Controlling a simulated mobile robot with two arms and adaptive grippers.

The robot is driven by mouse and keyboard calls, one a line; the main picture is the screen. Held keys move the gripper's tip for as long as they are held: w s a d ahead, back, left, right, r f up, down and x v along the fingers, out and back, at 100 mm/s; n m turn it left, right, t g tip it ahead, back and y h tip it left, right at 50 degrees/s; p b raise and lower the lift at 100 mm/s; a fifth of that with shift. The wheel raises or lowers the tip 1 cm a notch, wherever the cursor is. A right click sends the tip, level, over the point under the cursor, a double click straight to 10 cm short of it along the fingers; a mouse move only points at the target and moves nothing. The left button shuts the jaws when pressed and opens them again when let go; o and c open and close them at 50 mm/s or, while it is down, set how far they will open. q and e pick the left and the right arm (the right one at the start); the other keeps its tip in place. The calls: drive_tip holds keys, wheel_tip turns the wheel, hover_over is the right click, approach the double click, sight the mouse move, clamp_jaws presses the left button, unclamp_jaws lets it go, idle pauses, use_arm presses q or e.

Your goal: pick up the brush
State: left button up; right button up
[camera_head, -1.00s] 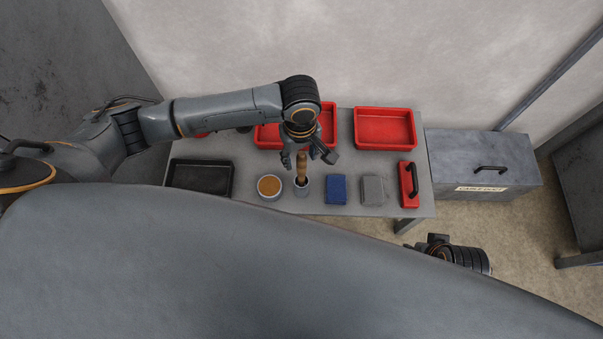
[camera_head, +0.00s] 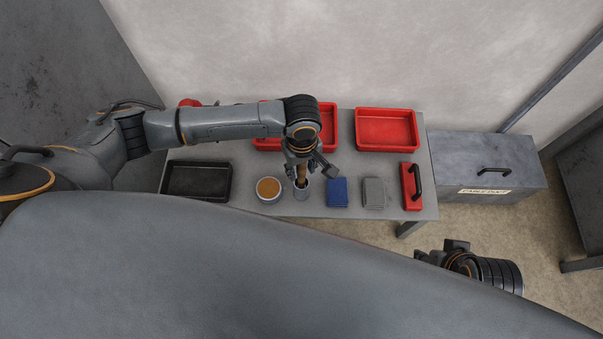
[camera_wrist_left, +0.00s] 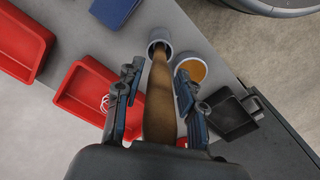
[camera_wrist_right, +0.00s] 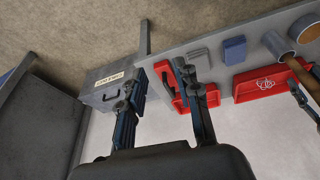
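The brush shows as a brown wooden handle (camera_head: 301,176) standing upright in a small grey cup (camera_head: 302,193) on the table. Its lower end is hidden inside the cup. My left gripper (camera_head: 303,170) is above the cup with its fingers around the handle. In the left wrist view, the handle (camera_wrist_left: 159,98) runs between the two spread fingers, with gaps on both sides. My right gripper (camera_head: 440,254) is off the table's front right. In the right wrist view its fingers (camera_wrist_right: 160,75) are apart and empty; the brush handle (camera_wrist_right: 302,75) shows at the right edge.
A cup with orange-brown contents (camera_head: 268,188) stands just left of the brush cup. A blue block (camera_head: 337,192) and a grey block (camera_head: 375,193) lie to the right, then a red block with a black handle (camera_head: 411,194). Red trays (camera_head: 387,146) stand behind; a black tray (camera_head: 173,193) is at left.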

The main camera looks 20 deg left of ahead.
use_arm(q)
clamp_jaws()
drive_tip(key=shift+r, duration=0.15)
